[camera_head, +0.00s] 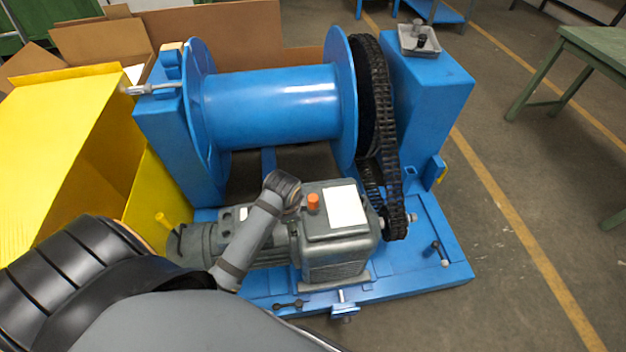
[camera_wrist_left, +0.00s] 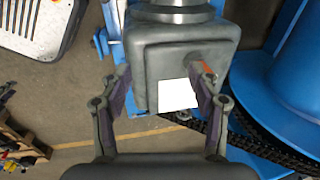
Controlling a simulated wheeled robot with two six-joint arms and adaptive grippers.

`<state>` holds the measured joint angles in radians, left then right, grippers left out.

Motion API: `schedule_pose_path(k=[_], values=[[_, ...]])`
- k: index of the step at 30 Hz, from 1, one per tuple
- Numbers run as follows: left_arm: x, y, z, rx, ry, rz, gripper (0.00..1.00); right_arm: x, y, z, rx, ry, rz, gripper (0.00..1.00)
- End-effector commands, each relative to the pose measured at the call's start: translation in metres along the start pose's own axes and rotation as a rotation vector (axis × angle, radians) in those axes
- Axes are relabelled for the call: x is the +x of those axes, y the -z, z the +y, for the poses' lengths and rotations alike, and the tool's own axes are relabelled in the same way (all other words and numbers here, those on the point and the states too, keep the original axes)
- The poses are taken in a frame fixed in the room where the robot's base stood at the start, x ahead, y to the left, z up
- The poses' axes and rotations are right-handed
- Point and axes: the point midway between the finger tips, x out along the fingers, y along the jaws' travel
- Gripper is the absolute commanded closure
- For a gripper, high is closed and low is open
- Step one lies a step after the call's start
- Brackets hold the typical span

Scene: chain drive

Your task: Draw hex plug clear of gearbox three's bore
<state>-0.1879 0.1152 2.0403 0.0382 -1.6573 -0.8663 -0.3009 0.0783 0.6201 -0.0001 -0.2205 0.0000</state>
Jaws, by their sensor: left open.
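The grey gearbox (camera_head: 335,245) sits on the blue base, with a white label on its top. A short orange plug (camera_head: 313,203) stands upright in that top beside the label; it is too small to tell whether it is hex. In the left wrist view the orange plug (camera_wrist_left: 207,69) shows just past the right-hand finger, partly hidden by it. My left gripper (camera_wrist_left: 160,78) is open and empty, its fingers spread across the view of the gearbox (camera_wrist_left: 185,45). In the head view my grey arm reaches over the motor, and its fingers cannot be made out. My right gripper is not in view.
A blue drum (camera_head: 270,105) stands behind the gearbox, with a black chain (camera_head: 385,165) at its right. A small grey tray (camera_head: 418,40) with dark parts sits on the right blue pedestal. A yellow bin (camera_head: 60,150) is at left.

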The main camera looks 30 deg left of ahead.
Motion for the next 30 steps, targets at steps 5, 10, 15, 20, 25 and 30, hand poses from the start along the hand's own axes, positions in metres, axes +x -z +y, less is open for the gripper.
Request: schedule_pose_path(k=[5, 10, 15, 20, 25, 30], values=[[0.016, 0.030, -0.044, 0.451, -0.067, -0.013, 0.38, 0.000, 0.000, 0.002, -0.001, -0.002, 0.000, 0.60], [0.018, 0.060, -0.087, 0.952, -0.152, 0.019, 0.38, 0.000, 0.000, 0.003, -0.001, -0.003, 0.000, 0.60], [0.013, 0.077, -0.109, 1.243, -0.200, 0.060, 0.38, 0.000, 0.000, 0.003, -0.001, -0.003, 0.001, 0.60], [0.011, 0.080, -0.114, 1.324, -0.213, 0.075, 0.38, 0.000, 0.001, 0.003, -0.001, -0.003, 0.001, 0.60], [0.020, 0.080, -0.112, 1.325, -0.213, 0.075, 0.38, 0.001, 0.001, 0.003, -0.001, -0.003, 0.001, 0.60], [0.051, 0.077, -0.105, 1.324, -0.216, 0.075, 0.38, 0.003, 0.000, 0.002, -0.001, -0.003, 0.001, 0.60]])
